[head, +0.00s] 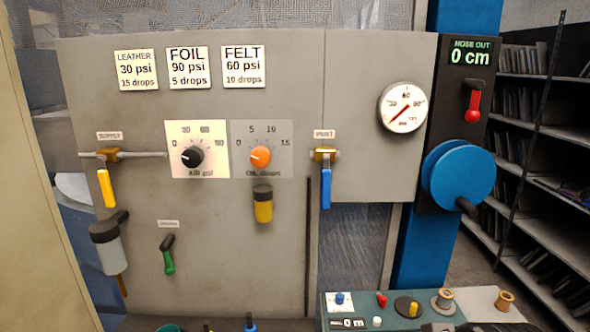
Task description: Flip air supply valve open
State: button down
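The air supply valve is at the left of the grey panel, under a label reading SUPPLY (109,135). Its brass body (106,155) sits on a horizontal pipe. Its yellow lever (106,188) hangs down, crosswise to the pipe. My gripper is not in view, and nothing touches the lever.
A grey filter bowl (109,249) hangs below the supply valve, and a green lever (168,257) is lower right of it. An orange knob (260,156), a blue-levered valve (326,188) and a gauge (403,107) are further right. A bench with small items (430,309) is at bottom right.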

aim_at(102, 175)
jog(key=u, duration=1.5)
